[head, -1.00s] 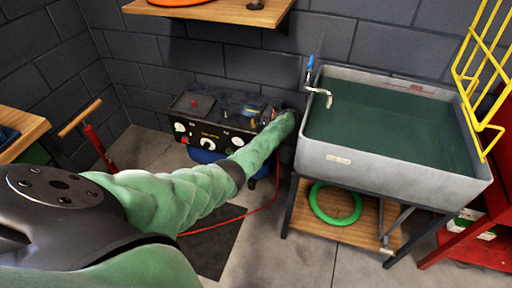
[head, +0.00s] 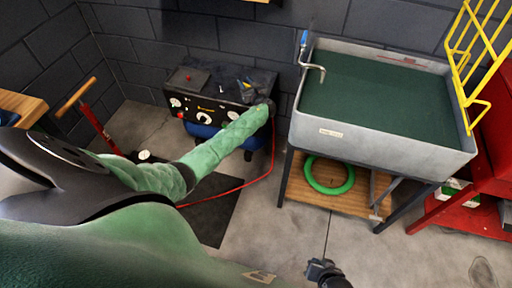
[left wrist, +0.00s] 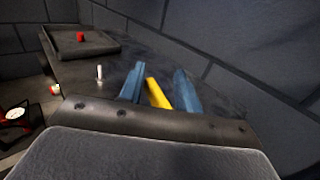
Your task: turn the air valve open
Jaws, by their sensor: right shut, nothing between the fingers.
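The yellow valve handle (left wrist: 158,94) shows in the left wrist view, between two blue fingers of my left gripper (left wrist: 160,86). The fingers stand apart; the handle looks nearer the left finger, with a gap to the right one. I cannot tell whether it is touched. In the head view my left gripper (head: 247,89) is at the right end of the black air compressor (head: 212,88), and the small yellow part is barely visible there. The valve body is hidden. My right gripper (head: 318,268) is shut and empty, low over the floor at the bottom edge.
A grey sink (head: 385,139) with a tap (head: 314,68) stands right of the compressor. A green ring (head: 330,189) lies on its lower shelf. A red hose (head: 238,188) runs over the floor. A red pump (head: 93,128) stands left. Block walls are close behind.

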